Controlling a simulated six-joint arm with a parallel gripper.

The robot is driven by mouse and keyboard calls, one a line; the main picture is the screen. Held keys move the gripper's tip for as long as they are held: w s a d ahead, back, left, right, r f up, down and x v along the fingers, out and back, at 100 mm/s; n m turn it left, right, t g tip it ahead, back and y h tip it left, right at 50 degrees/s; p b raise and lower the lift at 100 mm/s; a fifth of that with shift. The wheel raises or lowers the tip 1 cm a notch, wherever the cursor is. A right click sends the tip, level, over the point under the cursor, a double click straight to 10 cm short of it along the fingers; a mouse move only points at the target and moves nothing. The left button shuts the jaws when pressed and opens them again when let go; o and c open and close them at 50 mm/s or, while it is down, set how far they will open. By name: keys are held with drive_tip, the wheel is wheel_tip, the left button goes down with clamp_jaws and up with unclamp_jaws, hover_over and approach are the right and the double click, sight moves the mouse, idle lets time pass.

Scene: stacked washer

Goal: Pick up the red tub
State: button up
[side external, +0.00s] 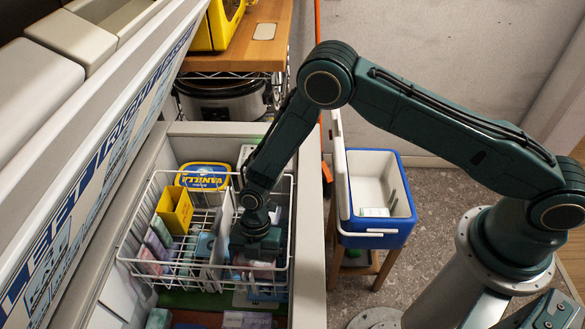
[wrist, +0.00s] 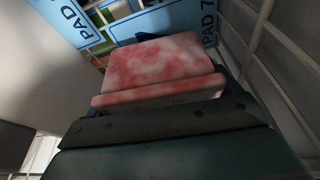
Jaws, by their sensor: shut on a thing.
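The red tub (wrist: 158,62) fills the middle of the wrist view, its red surface patched with white frost. My gripper (wrist: 165,82) is shut on it, with a dark jaw along its near side and part of another dark piece showing behind it. In the side external view my gripper (side external: 257,248) points down inside the right part of the white wire basket (side external: 150,268). Only a pale pinkish bit of the tub (side external: 252,262) shows below the gripper there. The tub's underside is hidden, so I cannot tell whether it touches anything below.
The basket sits in a chest with a yellow box (side external: 174,209), a yellow and blue vanilla tub (side external: 203,177) and several small packs. Blue-labelled packs (wrist: 165,22) lie beyond the tub. A raised lid (side external: 95,140) stands left. A blue cooler (side external: 378,200) stands right, outside the chest.

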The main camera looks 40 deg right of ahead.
wheel_tip(320, 180, up, 18)
idle(0.6)
drive_tip(key=shift+r, duration=0.2)
idle(0.3)
